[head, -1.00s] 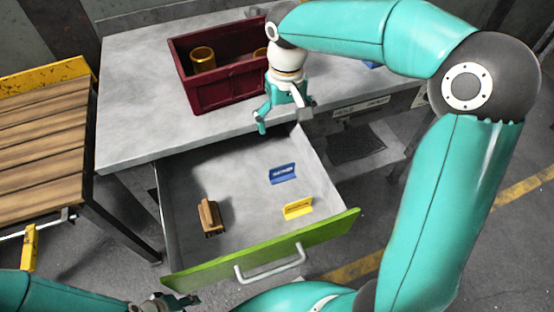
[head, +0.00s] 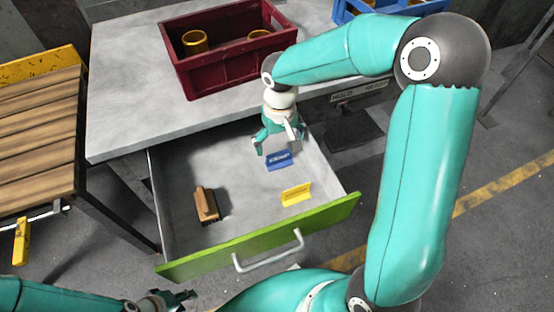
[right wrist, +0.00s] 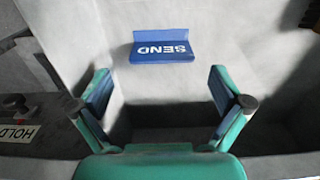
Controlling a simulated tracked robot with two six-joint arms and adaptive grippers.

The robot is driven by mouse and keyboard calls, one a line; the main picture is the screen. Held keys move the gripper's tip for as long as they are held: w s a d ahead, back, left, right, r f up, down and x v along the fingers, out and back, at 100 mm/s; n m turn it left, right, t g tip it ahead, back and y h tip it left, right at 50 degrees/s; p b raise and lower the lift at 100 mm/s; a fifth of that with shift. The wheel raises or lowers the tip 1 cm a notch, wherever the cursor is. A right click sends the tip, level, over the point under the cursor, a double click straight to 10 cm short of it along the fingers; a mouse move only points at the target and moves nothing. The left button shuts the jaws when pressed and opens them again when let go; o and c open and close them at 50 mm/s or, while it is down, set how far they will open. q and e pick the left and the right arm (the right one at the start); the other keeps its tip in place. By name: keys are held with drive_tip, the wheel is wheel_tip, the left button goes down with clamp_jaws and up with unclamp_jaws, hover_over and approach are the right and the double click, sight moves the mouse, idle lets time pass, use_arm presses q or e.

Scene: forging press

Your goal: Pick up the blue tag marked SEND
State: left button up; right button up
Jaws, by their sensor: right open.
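The blue tag marked SEND (head: 279,162) stands in the open drawer, towards its back right. In the right wrist view the tag (right wrist: 162,47) shows its white SEND lettering upside down, just beyond the fingertips and between their lines. My right gripper (head: 278,147) is open and empty, above the drawer at the tag's back edge. In the right wrist view its two fingers (right wrist: 160,88) are spread wide, with bare drawer floor between them. My left gripper (head: 172,300) is low at the bottom left, outside the drawer; its jaw opening is unclear.
The drawer (head: 180,165) also holds a yellow tag (head: 296,194) in front of the blue one and a wooden brush (head: 207,204) at left. Its green front (head: 210,252) has a handle. On the bench (head: 130,95) stand a dark red crate (head: 230,70) and a blue crate (head: 345,12).

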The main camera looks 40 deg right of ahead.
sight(279, 152)
wheel_tip(279, 152, down, 4)
drive_tip(key=shift+s+a+r, duration=0.1)
drive_tip(key=shift+a+r, duration=0.05)
drive_tip(key=shift+r, duration=0.1)
drive_tip(key=c, duration=0.9)
drive_tip(key=shift+r, duration=0.2)
